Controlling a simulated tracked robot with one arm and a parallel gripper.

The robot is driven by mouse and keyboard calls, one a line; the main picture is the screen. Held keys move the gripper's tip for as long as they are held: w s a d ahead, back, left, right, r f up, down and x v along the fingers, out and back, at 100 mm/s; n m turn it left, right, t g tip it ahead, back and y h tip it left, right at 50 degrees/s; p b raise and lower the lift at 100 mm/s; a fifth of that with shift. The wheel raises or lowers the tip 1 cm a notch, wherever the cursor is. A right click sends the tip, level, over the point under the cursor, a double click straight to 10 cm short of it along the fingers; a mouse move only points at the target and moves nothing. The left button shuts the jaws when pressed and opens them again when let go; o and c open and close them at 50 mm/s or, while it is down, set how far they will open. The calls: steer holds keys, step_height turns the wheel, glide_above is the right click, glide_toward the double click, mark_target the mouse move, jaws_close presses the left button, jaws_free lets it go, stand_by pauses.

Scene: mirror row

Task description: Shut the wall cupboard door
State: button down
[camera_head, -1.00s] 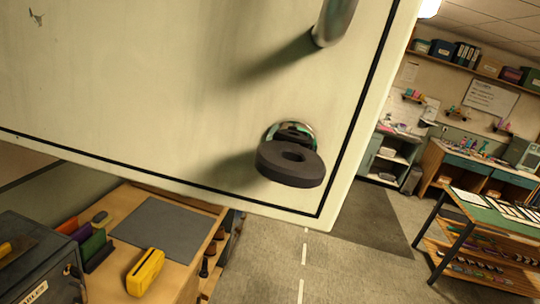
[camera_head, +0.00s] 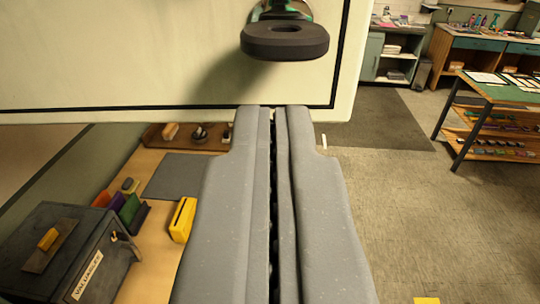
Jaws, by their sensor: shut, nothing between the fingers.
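The wall cupboard door (camera_head: 130,60) is a cream panel with a black border line, filling the upper left of the view. Its face is towards me and its bottom edge shows. A dark round knob-like piece with a hole (camera_head: 285,40) sticks out near its lower right corner. My gripper (camera_head: 272,112) points forward with its two grey fingers together and nothing between them. In the picture its tips overlap the door's bottom edge, below the dark piece. I cannot tell whether they touch the door. The cupboard's inside is hidden.
Below the door at left is a wooden bench (camera_head: 150,200) with a grey mat (camera_head: 182,177), a dark labelled box (camera_head: 75,250) and a yellow object (camera_head: 182,220). A green-topped table (camera_head: 505,92) stands at right. Open floor (camera_head: 420,210) lies between.

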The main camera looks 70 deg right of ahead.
mark_target(271, 67)
steer(key=p+x, duration=0.1)
steer(key=x, duration=0.4)
steer(key=shift+w+d, duration=0.1)
steer(key=shift+d, duration=0.05)
